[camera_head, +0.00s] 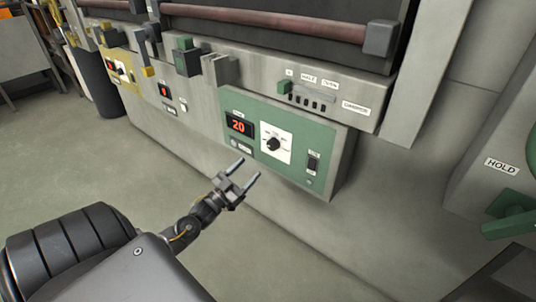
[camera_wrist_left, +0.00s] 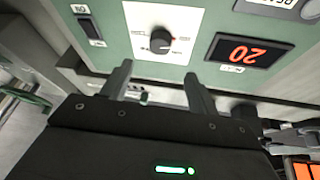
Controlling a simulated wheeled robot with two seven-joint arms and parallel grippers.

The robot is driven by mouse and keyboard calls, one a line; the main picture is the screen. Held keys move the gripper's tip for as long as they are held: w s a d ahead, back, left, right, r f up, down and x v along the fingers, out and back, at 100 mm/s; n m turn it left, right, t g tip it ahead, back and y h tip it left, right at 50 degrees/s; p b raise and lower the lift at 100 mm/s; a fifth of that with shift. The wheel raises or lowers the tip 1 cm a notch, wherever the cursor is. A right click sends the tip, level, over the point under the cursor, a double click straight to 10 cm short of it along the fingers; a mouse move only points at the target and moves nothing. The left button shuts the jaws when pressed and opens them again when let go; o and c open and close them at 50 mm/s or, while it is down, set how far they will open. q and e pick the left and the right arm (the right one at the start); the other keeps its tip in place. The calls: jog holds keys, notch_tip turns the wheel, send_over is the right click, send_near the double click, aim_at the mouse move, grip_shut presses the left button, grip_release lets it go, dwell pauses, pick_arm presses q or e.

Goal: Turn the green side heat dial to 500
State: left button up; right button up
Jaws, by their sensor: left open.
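The green side heat dial is a black knob (camera_head: 273,144) on a white square plate, set in a green panel (camera_head: 318,140) on the machine's front. Beside it a red display (camera_head: 238,127) reads 20. My left gripper (camera_head: 245,171) is open and empty, below and a little left of the dial, apart from it. In the left wrist view the dial (camera_wrist_left: 160,44) sits beyond the two open fingers (camera_wrist_left: 158,82), roughly between them, and the display (camera_wrist_left: 243,53) appears upside down. The dial's scale marks are too small to read. My right gripper is not in view.
A black rocker switch (camera_head: 312,164) sits right of the dial. Above is a slotted selector with a green knob (camera_head: 284,87). A yellow panel (camera_head: 125,72) is at the far left. A green handle (camera_head: 510,212) is at the right. The floor before the panel is clear.

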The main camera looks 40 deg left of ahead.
aim_at(270, 146)
pick_arm(q)
jog(key=x, duration=1)
jog(key=shift+w, duration=0.3)
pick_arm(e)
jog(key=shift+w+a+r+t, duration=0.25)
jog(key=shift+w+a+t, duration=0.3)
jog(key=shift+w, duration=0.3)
pick_arm(q)
jog(key=shift+c, duration=0.3)
jog(key=c, duration=0.9)
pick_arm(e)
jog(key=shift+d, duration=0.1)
